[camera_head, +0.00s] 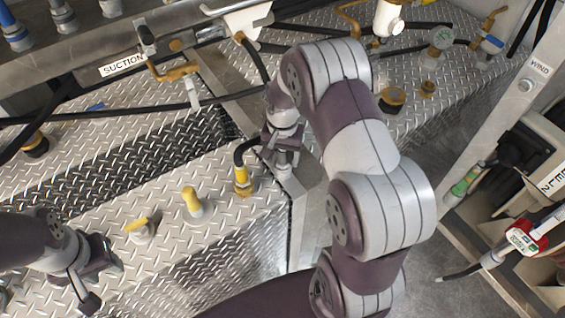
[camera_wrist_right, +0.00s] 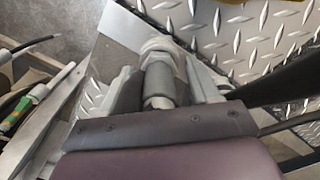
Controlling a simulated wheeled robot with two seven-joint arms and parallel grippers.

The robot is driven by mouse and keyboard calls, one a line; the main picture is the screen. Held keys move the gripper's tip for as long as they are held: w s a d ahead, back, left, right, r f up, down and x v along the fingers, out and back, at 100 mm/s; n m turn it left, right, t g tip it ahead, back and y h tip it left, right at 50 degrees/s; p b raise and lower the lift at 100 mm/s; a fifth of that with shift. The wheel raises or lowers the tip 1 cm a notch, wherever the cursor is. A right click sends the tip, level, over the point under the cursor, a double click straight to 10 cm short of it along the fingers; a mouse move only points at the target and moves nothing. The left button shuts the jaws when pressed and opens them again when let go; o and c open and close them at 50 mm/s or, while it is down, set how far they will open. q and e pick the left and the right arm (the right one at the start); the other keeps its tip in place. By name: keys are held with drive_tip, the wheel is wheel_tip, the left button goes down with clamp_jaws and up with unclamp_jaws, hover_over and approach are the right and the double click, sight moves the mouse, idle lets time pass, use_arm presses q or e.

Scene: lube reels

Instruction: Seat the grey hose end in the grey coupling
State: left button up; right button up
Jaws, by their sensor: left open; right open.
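In the right wrist view a grey cylinder (camera_wrist_right: 161,82), which looks like the grey hose end, lies between the two fingers of my right gripper (camera_wrist_right: 158,78). A paler round collar (camera_wrist_right: 157,47), likely the grey coupling, is at its far end, in line with it. I cannot tell how deep the hose end sits in it. The fingers are open on either side. In the head view my right gripper (camera_head: 284,154) is at the deck corner over a small grey fitting (camera_head: 284,168). My left gripper (camera_head: 88,280) is open and empty at the lower left.
A yellow hose end (camera_head: 241,180) with a black hose stands just left of my right gripper. Yellow-topped fittings (camera_head: 193,203) (camera_head: 140,229) stand on the tread-plate deck (camera_head: 235,220). A reel cabinet (camera_head: 480,130) is at the right. Black hoses cross the back.

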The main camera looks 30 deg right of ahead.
clamp_jaws()
